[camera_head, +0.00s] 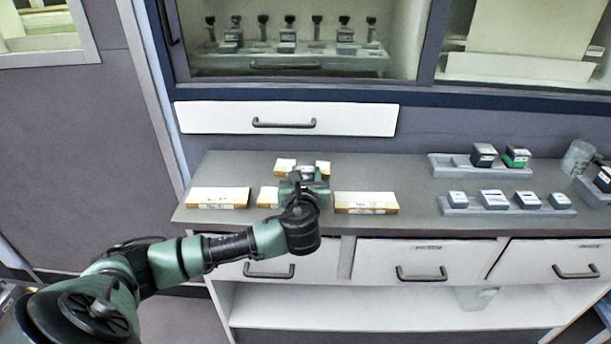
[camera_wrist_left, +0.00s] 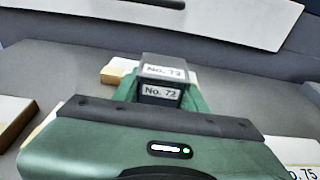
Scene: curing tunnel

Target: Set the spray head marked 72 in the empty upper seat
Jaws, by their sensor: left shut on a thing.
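My left gripper (camera_head: 307,186) is above the worktop among cream blocks. In the left wrist view it is shut on the spray head marked 72 (camera_wrist_left: 160,92), a dark block with white labels; the front label reads No. 72. In the head view the gripper mostly hides this head. On the right of the worktop a rear grey holder (camera_head: 440,168) carries a dark block (camera_head: 484,155) and a green-sided block (camera_head: 516,156), with bare room at its left end. I cannot tell for certain which place is the upper seat. My right gripper is not in view.
Cream blocks (camera_head: 218,198) and (camera_head: 366,203) lie either side of the gripper. A front grey holder (camera_head: 446,208) carries several pale-topped blocks. A glass cup (camera_head: 577,158) stands at the right. Behind glass, a rack (camera_head: 220,62) holds several dark-topped pieces. Worktop between is clear.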

